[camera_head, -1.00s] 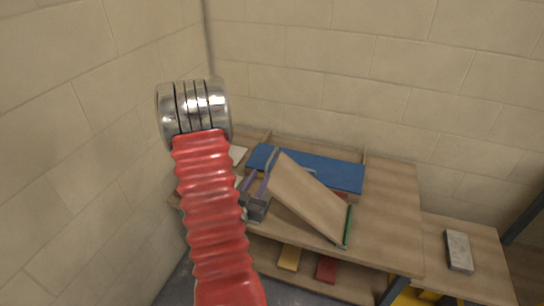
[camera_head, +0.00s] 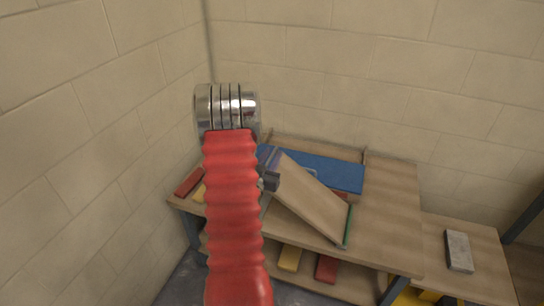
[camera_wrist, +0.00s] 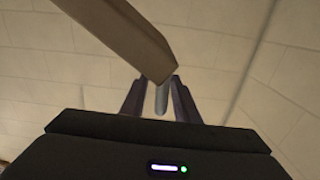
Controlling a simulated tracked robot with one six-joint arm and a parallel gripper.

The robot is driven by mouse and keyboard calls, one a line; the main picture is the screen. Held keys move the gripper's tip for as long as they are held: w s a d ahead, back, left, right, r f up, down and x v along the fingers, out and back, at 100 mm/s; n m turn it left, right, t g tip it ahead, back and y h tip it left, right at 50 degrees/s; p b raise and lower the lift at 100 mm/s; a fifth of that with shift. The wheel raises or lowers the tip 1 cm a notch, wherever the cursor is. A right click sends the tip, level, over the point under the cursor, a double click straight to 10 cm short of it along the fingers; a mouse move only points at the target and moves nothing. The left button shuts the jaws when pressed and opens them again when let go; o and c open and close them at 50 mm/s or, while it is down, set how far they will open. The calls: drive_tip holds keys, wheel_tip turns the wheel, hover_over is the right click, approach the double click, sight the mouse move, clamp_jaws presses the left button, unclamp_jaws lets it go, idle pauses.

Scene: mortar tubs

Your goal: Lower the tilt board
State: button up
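The tilt board (camera_head: 308,200) is a flat tan wooden panel on the workbench in the head view. It slopes, with its upper left end raised and its lower right end by a green strip (camera_head: 348,227). My gripper (camera_head: 273,156) is at the raised left end, partly hidden behind my red arm. In the wrist view the tan board (camera_wrist: 125,38) crosses from the top and its end reaches my gripper's fingertips (camera_wrist: 158,82). The two fingers stand apart. A grey rounded bar (camera_wrist: 162,97) shows between them. I cannot tell whether anything touches.
A blue mat (camera_head: 335,175) lies behind the board on the wooden bench (camera_head: 393,215). A red block (camera_head: 188,182) lies at the bench's left. Yellow (camera_head: 290,258) and red (camera_head: 326,268) blocks lie below. A grey block (camera_head: 459,250) rests on the right-hand table. Block walls close the corner.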

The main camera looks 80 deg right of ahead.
drive_tip(key=shift+c, duration=0.3)
clamp_jaws()
idle(0.3)
drive_tip(key=shift+d, duration=0.25)
drive_tip(key=shift+a, duration=0.15)
